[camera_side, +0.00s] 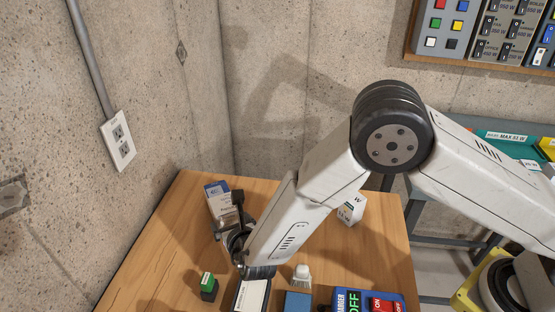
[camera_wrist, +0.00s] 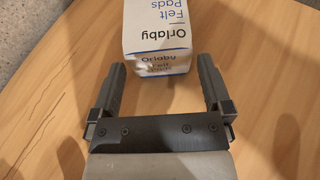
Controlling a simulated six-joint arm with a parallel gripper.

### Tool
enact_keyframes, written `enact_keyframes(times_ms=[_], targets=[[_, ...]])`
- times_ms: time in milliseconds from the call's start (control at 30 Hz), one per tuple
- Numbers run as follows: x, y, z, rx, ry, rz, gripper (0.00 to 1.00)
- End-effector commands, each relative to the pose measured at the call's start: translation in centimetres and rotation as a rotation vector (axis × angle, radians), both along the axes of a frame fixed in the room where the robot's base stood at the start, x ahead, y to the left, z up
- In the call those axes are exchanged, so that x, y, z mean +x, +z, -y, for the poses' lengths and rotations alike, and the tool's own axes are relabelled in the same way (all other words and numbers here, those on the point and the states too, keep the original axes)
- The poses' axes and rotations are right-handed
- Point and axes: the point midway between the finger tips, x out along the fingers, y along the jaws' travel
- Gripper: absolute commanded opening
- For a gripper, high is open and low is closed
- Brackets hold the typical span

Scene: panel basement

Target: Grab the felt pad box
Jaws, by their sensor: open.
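The felt pad box (camera_wrist: 157,30) is white with blue edging and reads "Orlaby Felt Pads" in the wrist view. It lies on the wooden table (camera_wrist: 245,60) just beyond my gripper (camera_wrist: 160,75). The two dark fingers are apart, one toward each side of the box, with an empty gap before its near face. In the side view the box (camera_side: 216,199) is at the back left of the table, partly hidden by my gripper (camera_side: 236,212). How far the fingertips overlap the box is hard to tell.
A white box marked W (camera_side: 352,209) stands behind my arm. Concrete walls border the table at left and back.

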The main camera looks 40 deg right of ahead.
Motion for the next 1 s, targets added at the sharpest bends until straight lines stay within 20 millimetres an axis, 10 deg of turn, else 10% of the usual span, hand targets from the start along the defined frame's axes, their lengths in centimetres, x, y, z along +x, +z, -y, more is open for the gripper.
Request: enact_keyframes(times_ms=[1000], targets=[[4.7,-2.2,0.8,-0.001,0.000,0.000,1.00]])
